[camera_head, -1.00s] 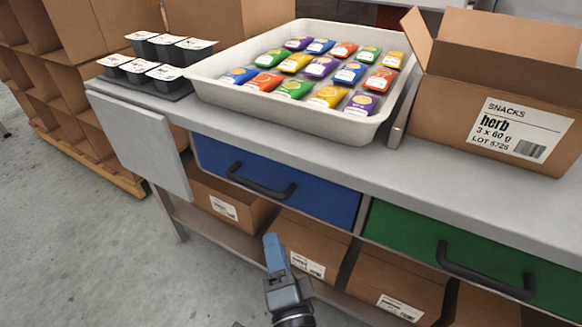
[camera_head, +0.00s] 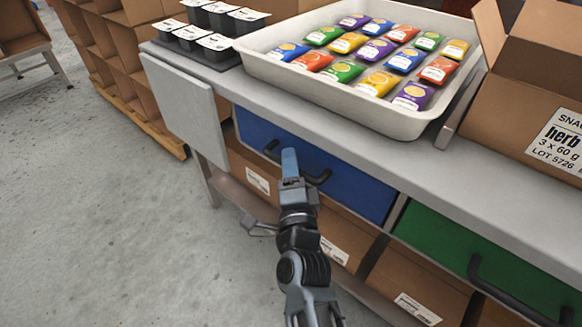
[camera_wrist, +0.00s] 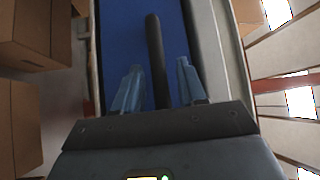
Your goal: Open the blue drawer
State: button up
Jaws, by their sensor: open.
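The blue drawer (camera_head: 352,187) sits under the grey worktop, left of the green drawer, and looks shut. Its black bar handle (camera_head: 322,177) is partly hidden behind my gripper (camera_head: 289,155) in the head view. In the wrist view the blue drawer front (camera_wrist: 118,40) fills the upper middle. There the handle (camera_wrist: 157,58) runs lengthwise between the two blue fingers of my gripper (camera_wrist: 158,75). The fingers are apart, one on each side of the handle. I cannot tell if either touches it.
A green drawer (camera_head: 440,240) is at the right. Brown cartons (camera_head: 345,232) stand on the shelf below. A white tray (camera_head: 345,112) of colourful packs, black tubs (camera_head: 215,42) and an open carton (camera_head: 530,100) are on the worktop. Floor at the left is clear.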

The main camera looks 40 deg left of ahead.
jog(key=shift+c, duration=0.4)
grip_shut()
